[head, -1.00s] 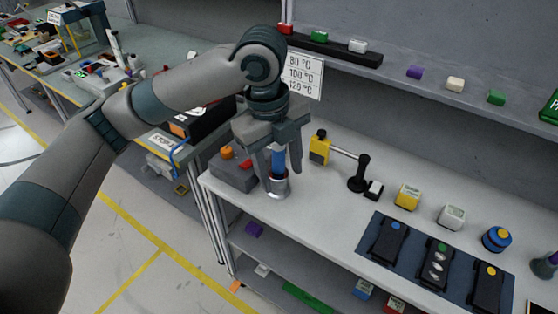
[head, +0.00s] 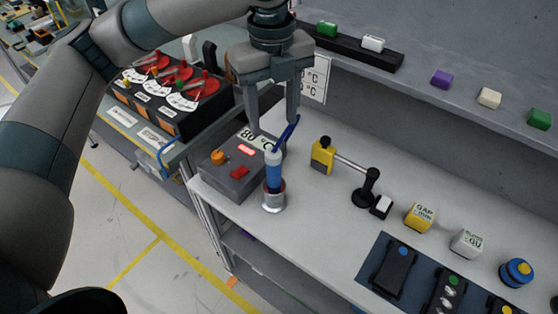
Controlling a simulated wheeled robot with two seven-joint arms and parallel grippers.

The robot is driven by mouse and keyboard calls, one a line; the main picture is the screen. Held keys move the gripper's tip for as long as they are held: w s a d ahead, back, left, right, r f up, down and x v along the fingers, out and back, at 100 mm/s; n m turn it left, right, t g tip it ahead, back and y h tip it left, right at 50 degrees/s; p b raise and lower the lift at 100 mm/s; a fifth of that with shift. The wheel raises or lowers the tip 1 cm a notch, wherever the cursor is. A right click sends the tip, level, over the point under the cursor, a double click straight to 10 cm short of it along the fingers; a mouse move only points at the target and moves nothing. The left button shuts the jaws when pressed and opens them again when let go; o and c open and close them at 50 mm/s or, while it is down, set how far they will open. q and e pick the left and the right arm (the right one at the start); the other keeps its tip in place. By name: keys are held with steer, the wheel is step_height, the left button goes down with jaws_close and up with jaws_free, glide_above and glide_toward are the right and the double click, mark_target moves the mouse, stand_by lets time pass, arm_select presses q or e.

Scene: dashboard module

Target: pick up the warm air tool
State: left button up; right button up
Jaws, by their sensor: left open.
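The warm air tool (head: 273,172) has a blue handle and stands upright in a round silver holder (head: 274,201) near the left end of the bench. A dark blue cable rises from its top towards the back right. My left gripper (head: 274,125) is above and slightly behind it in the picture, fingers pointing down and spread apart, with nothing between them that I can see held. My right gripper is not in view.
Yellow (head: 420,217) and white (head: 468,242) labelled blocks and a dark mat (head: 372,291) lie further right. A shelf (head: 440,105) runs behind. A temperature sign is partly hidden behind my gripper.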

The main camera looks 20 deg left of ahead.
mark_target(274, 152)
arm_select(q)
steer(key=shift+f, duration=0.25)
step_height(274, 152, down, 10)
steer(key=p, duration=0.3)
steer(key=shift+f, duration=0.75)
